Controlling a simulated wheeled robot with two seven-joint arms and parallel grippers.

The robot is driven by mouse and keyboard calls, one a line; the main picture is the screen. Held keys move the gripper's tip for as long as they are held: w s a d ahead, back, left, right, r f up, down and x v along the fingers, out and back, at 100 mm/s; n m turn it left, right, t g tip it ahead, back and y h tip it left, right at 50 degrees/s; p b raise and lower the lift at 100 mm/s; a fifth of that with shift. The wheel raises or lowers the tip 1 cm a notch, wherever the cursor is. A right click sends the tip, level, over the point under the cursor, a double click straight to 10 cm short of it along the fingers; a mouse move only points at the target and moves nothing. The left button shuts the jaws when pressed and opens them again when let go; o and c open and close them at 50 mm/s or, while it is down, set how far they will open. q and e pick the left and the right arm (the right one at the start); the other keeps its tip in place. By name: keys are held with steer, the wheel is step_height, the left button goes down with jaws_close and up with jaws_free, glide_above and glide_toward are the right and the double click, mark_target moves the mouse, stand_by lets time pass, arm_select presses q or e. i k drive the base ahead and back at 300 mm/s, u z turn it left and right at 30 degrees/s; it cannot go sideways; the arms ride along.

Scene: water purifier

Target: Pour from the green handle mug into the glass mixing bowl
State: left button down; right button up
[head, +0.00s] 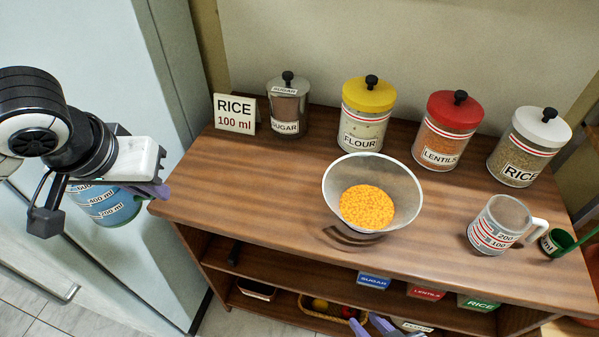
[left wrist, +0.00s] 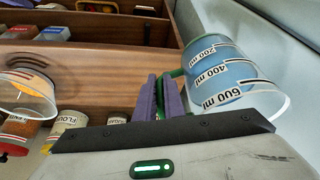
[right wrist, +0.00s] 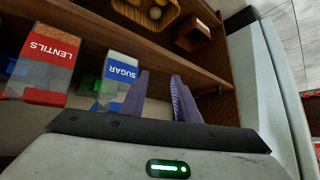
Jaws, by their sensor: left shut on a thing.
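The green handle mug (head: 105,207) is a clear cup with blue colour inside and 200, 400 and 600 ml marks. In the head view it hangs off the counter's left end, partly hidden by my arm. My left gripper (head: 157,190) is shut on its green handle, seen in the left wrist view beside the mug (left wrist: 222,75). The glass mixing bowl (head: 400,190) stands mid-counter with orange grains in it, well right of the mug; it also shows in the left wrist view (left wrist: 35,98). My right gripper (right wrist: 160,95) is open and empty, low before the shelves.
The wooden counter (head: 270,180) has sugar, flour, lentils and rice jars along the back. A clear measuring mug (head: 497,226) and a small green cup (head: 556,242) stand at right. A RICE 100 ml sign (head: 235,114) stands back left. A fridge (head: 120,100) borders the left side.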

mark_target(372, 192)
steer(key=k, duration=0.5)
steer(key=u, duration=0.8)
steer(key=k, duration=0.75)
steer(key=z, duration=1.4)
steer(key=i, duration=0.5)
